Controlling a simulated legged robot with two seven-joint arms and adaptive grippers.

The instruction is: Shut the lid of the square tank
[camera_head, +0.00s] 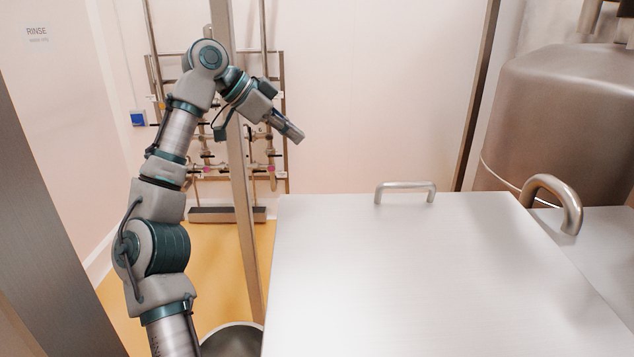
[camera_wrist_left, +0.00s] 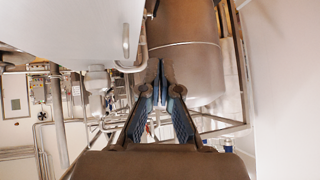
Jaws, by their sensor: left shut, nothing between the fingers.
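The square tank's lid (camera_head: 420,270) is a broad, flat brushed-metal panel filling the lower middle and right in the head view. It lies roughly level there, and its hidden underside leaves its seating unclear. A low bar handle (camera_head: 405,186) stands at its far edge. My left gripper (camera_head: 297,136) is shut and empty in the air, left of that handle and apart from the lid. Its fingers (camera_wrist_left: 161,72) point forward in the left wrist view, with a pale panel and handle (camera_wrist_left: 126,42) at upper left. My right gripper is out of view.
A thicker curved handle (camera_head: 556,198) rises at the right, near a big rounded metal vessel (camera_head: 560,110). A metal post (camera_head: 243,200) stands behind my left arm, with wall piping (camera_head: 205,160) beyond. A round vessel rim (camera_head: 232,330) shows at bottom left.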

